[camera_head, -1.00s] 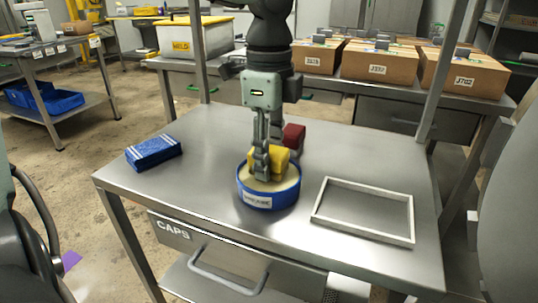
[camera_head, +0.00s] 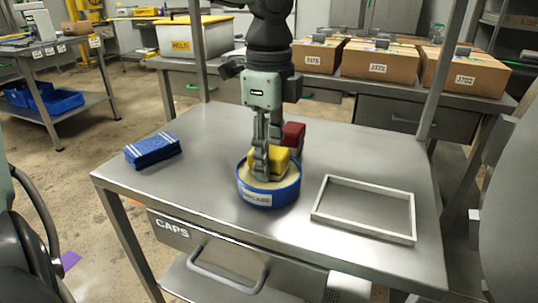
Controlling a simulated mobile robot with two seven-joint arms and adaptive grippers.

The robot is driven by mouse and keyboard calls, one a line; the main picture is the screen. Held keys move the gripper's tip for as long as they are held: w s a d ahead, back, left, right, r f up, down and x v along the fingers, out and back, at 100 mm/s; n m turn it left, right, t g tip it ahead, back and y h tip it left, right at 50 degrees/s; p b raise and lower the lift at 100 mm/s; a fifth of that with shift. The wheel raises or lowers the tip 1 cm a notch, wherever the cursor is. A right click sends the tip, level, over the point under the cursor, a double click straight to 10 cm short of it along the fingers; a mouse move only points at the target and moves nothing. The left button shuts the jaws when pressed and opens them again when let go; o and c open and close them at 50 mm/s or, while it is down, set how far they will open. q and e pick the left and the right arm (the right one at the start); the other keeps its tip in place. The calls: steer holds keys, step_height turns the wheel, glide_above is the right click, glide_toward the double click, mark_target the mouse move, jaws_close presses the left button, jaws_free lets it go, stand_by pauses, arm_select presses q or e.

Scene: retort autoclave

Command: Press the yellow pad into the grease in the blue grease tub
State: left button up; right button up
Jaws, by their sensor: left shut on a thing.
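The blue grease tub (camera_head: 270,196) is round, with a white label, and stands near the middle of the steel table. Pale grease (camera_head: 290,178) shows inside its rim. My left gripper (camera_head: 269,160) points down over the tub and is shut on the yellow pad (camera_head: 281,155). The pad is inside the tub's rim, low at the grease. The fingers hide part of the pad, and I cannot tell how deep it sits. My right gripper is not in view.
A dark red block (camera_head: 293,134) stands just behind the tub. A folded blue cloth (camera_head: 152,150) lies at the left of the table (camera_head: 210,140). An empty pale frame (camera_head: 365,208) lies at the right. Table posts rise at both back corners.

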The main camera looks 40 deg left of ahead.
arm_select(q)
steer(key=shift+s+f+b, duration=0.1)
steer(key=shift+f+b, duration=0.05)
steer(key=shift+b, duration=0.45)
stand_by(1.6)
steer(key=shift+r+p, duration=1.4)
steer(key=shift+r, duration=2.2)
steer(key=shift+f, duration=0.1)
step_height(320, 180, down, 6)
steer(key=shift+r+b, duration=0.25)
steer(key=shift+b, duration=0.95)
steer(key=shift+f, duration=0.65)
